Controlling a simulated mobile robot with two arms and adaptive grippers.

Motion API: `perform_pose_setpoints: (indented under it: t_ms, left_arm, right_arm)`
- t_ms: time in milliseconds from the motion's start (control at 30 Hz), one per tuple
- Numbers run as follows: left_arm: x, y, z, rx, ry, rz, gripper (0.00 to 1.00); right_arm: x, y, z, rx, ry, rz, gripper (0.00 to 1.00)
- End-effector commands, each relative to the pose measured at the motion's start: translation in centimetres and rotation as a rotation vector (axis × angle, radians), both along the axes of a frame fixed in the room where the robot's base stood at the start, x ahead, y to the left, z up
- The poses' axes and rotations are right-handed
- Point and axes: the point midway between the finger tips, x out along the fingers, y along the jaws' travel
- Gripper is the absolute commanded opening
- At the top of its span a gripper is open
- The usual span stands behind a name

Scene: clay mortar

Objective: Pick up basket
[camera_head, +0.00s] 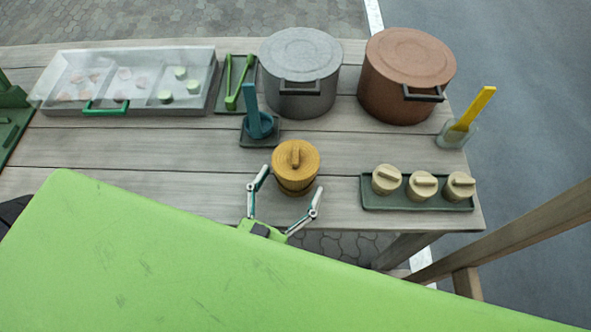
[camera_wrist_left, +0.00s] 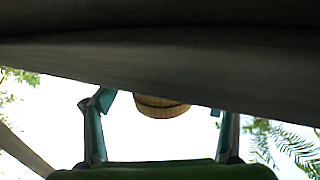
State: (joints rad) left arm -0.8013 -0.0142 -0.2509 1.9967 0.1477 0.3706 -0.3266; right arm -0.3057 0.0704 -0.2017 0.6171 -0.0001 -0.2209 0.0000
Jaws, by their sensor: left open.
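The basket (camera_head: 296,167) is a round, yellow-brown woven one with a lid and a top handle. It stands upright near the front edge of the wooden table. My left gripper (camera_head: 293,180) is open at the front edge, with one finger on each side of the basket's near part. I cannot tell whether the fingers touch it. In the left wrist view, a woven part of the basket (camera_wrist_left: 160,106) shows between the spread fingers (camera_wrist_left: 162,100). A dark grey surface hides the rest of it. My right gripper is not in view.
Right of the basket is a tray (camera_head: 404,206) with several small lidded jars. Behind it stand a blue mortar (camera_head: 259,127), a grey pot (camera_head: 300,80) and a copper pot (camera_head: 390,92). A clear-lidded case (camera_head: 208,88) lies back left. Table left of the basket is clear.

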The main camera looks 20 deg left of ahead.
Motion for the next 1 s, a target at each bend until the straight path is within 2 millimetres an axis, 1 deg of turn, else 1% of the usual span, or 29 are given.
perform_pose_setpoints:
  t_ms: [33,100,200,300,500,533,567,600,667,700,733,1000]
  left_arm:
    - [1.0,0.1,0.4,0.000,-0.005,0.001,0.79]
    - [2.1,0.1,0.4,0.000,-0.005,0.000,0.79]
    - [3.3,-0.1,0.2,0.001,-0.003,0.000,0.79]
    - [3.8,-0.1,0.1,0.000,-0.001,0.001,0.79]
    - [3.8,-0.1,0.1,0.001,-0.001,0.001,0.79]
    - [3.8,-0.1,0.1,0.001,-0.001,0.001,0.76]
    - [3.8,-0.1,0.1,0.001,-0.001,0.001,0.69]
    - [3.8,-0.1,0.1,0.001,-0.001,0.001,0.58]
    - [3.8,-0.1,0.1,0.001,-0.001,0.000,0.43]
    - [3.8,-0.1,0.1,0.001,-0.001,0.001,0.32]
    - [3.8,-0.1,0.1,0.001,-0.001,0.000,0.29]
    - [3.8,-0.1,0.3,0.001,-0.004,0.001,0.29]
  right_arm:
    - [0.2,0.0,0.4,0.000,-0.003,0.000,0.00]
    - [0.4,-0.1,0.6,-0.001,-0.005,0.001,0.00]
    - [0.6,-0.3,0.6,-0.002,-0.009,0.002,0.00]
    - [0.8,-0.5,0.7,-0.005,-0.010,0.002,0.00]
    - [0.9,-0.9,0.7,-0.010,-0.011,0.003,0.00]
    - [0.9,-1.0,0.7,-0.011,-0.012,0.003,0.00]
    - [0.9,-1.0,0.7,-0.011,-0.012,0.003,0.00]
    - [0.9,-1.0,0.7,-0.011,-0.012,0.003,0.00]
    - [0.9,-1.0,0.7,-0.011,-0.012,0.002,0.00]
    - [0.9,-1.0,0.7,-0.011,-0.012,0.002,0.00]
    - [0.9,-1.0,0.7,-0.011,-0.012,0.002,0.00]
    - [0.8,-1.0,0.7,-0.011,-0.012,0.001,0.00]
